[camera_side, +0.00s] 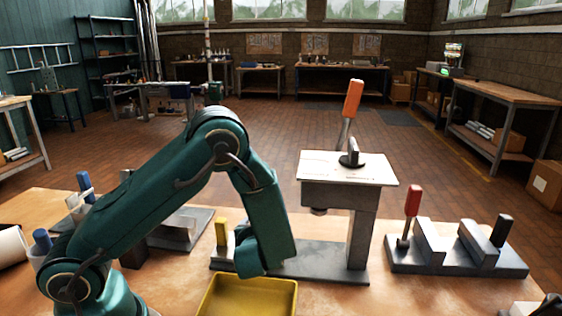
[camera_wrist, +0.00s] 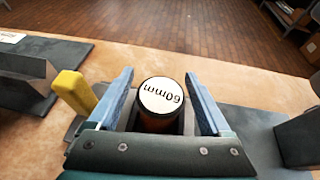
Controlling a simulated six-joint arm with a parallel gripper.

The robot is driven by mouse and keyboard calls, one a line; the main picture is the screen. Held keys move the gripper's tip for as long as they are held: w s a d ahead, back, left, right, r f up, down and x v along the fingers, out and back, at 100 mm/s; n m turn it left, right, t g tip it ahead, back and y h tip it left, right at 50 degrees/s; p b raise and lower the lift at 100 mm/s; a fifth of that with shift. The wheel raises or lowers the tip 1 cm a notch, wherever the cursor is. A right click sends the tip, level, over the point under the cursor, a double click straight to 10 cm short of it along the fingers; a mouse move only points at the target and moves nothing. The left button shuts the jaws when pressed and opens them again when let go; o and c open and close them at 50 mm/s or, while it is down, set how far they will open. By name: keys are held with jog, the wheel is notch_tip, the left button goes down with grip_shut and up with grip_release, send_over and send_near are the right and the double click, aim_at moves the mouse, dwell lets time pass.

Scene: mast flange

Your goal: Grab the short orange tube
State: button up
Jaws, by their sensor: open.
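The tube's lower part is hidden by the gripper body. In the side view my gripper's fingers and the tube are hidden behind my teal wrist.
A yellow handle (camera_wrist: 75,92) stands close left of my fingers. A yellow tray (camera_side: 247,298) lies in front. A raised plate (camera_side: 318,168) with an orange lever handle (camera_side: 353,98) stands to the right, beyond it a grey block fixture (camera_side: 455,262) with a red handle (camera_side: 413,200).

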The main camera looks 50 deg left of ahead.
jog(key=shift+c, duration=0.3)
grip_shut()
jog(key=shift+r, duration=0.1)
